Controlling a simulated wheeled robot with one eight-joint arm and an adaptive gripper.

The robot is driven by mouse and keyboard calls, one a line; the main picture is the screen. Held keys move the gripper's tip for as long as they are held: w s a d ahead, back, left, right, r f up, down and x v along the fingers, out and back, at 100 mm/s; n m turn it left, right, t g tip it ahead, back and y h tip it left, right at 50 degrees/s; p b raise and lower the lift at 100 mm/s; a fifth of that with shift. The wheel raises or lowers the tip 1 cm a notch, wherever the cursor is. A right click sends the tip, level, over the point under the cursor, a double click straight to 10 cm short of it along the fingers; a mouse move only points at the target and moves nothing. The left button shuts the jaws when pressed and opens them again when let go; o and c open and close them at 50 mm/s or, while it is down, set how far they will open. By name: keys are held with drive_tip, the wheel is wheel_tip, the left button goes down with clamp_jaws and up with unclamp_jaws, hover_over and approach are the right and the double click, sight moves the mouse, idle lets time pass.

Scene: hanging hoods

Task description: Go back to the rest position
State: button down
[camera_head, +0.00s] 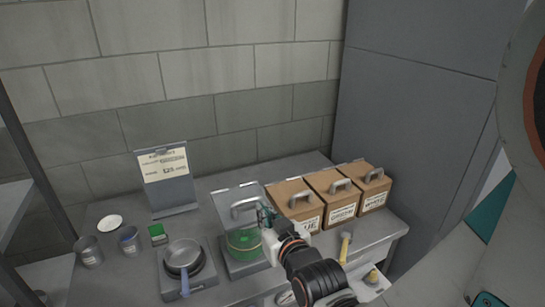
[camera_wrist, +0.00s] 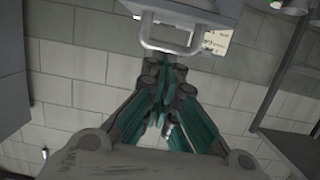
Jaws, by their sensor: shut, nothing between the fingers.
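My gripper (camera_head: 265,212) is in the middle of the head view, just right of a grey handle (camera_head: 243,207) on a see-through hood (camera_head: 228,203). Its teal fingers also show in the wrist view (camera_wrist: 160,118), drawn together with nothing between them. The handle shows beyond the fingertips in the wrist view (camera_wrist: 172,47) and appears apart from them. A green round pot (camera_head: 243,240) stands below the hood, partly hidden by it and by my arm.
Three brown boxes with grey handles (camera_head: 332,194) stand right of my gripper. A pan (camera_head: 183,255), cups (camera_head: 129,240) and a sign stand (camera_head: 165,175) are on the left of the grey counter (camera_head: 108,276). A tall grey cabinet (camera_head: 415,110) rises at the right.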

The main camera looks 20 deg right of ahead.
drive_tip(key=s+r+g, duration=0.1)
drive_tip(key=s+g, duration=0.7)
drive_tip(key=s, duration=0.4)
drive_tip(key=shift+s+a+r, duration=0.25)
drive_tip(key=shift+a+r, duration=0.15)
drive_tip(key=shift+a, duration=0.05)
idle(1.6)
